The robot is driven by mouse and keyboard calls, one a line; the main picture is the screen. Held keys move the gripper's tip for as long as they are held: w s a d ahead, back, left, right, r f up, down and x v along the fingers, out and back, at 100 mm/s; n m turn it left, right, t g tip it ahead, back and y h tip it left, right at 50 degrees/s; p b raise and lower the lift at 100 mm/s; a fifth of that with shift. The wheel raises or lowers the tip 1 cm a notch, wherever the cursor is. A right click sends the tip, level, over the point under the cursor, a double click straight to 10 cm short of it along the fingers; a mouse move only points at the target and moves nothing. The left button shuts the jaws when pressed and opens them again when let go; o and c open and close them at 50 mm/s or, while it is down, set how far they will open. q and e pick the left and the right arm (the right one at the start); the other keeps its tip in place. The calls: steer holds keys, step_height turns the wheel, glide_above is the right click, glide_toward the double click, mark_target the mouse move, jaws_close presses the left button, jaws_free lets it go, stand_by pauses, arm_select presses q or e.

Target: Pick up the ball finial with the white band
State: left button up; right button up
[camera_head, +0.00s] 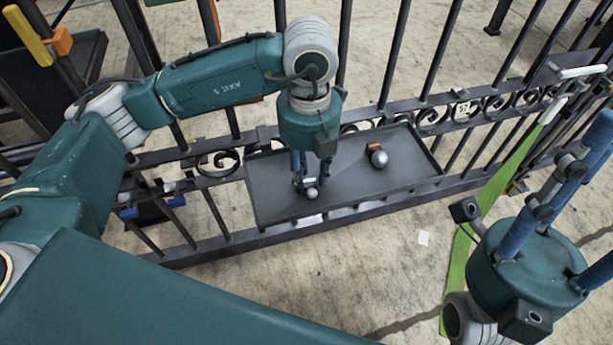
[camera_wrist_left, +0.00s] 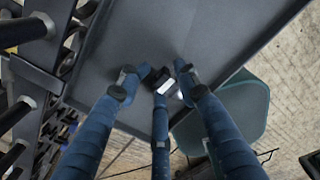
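The ball finial with the white band (camera_head: 312,193) lies on the dark tray (camera_head: 270,205), in its left part. Its grey ball shows just below my left gripper (camera_head: 311,180), which points down over it. In the left wrist view, its dark body and white band (camera_wrist_left: 164,87) show between the fingertips of my left gripper (camera_wrist_left: 161,72), and part of it is hidden by a finger. The fingers stand apart around it, and contact is unclear. A second finial with an orange band (camera_head: 378,157) lies farther right on the tray. My right gripper (camera_head: 570,225) is open and empty, fingers upward.
The tray sits against a black gate (camera_head: 390,107) with upright bars and scrolls, which stands close behind my left gripper. A green strap (camera_head: 490,195) hangs at the right. The stone floor (camera_head: 340,270) in front of the tray is mostly clear.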

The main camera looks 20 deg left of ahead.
arm_select(q)
jaws_close()
steer(key=shift+w+r, duration=0.1)
